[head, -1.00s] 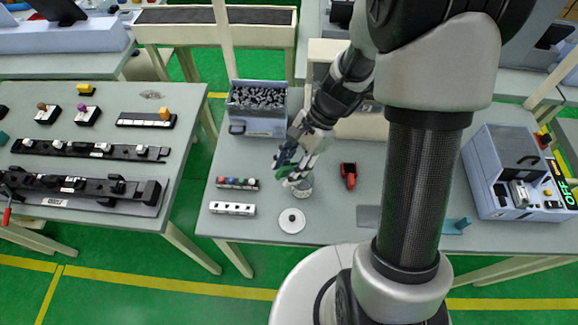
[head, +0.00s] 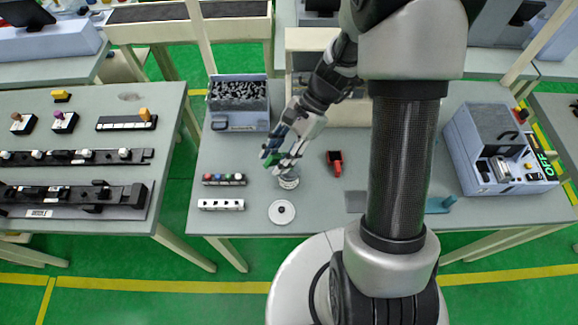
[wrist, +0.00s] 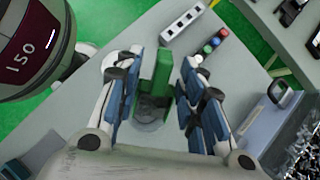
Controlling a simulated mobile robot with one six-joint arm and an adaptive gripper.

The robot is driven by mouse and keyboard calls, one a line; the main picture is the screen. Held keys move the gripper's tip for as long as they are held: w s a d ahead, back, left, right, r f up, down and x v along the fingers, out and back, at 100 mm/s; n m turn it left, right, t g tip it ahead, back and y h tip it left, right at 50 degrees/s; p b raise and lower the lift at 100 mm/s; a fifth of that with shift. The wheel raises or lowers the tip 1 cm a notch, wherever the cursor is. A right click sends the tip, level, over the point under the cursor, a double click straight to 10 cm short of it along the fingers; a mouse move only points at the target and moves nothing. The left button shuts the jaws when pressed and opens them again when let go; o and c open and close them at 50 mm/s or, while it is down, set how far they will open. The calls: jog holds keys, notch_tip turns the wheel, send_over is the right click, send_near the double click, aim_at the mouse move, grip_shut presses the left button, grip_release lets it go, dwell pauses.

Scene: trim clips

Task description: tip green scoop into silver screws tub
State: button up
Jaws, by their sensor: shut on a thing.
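My gripper (wrist: 166,85) is shut on the green scoop (wrist: 155,72), whose upright green part shows between the blue-padded fingers in the wrist view. In the head view only a small green part of the scoop (head: 271,159) shows beside the fingers. A small clear tub with a pale label (head: 289,181) stands on the table just below and right of the fingertips, partly hidden by them. A round see-through shape lies under the scoop in the wrist view; I cannot tell whether it is the tub or the scoop's bowl. The scoop's contents are not visible.
A grey bin (head: 240,122) heaped with small metal pieces stands behind the gripper. A white round lid (head: 282,212), two small block strips (head: 224,179) and a red tool (head: 335,163) lie around the tub. A grey machine (head: 490,140) stands at the right.

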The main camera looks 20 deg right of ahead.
jog(key=shift+w+d+r+g+y, duration=0.15)
jog(key=shift+d+y, duration=0.15)
jog(key=shift+y, duration=0.15)
jog(key=shift+w+d+r+g+y, duration=0.15)
jog(key=shift+d+y, duration=0.15)
jog(key=shift+y, duration=0.15)
jog(key=shift+s, duration=0.1)
jog(key=shift+a, duration=0.15)
jog(key=shift+d+g+y, duration=0.3)
jog(key=shift+d+y, duration=0.35)
jog(key=shift+y, duration=0.25)
jog(key=shift+a+r, duration=0.1)
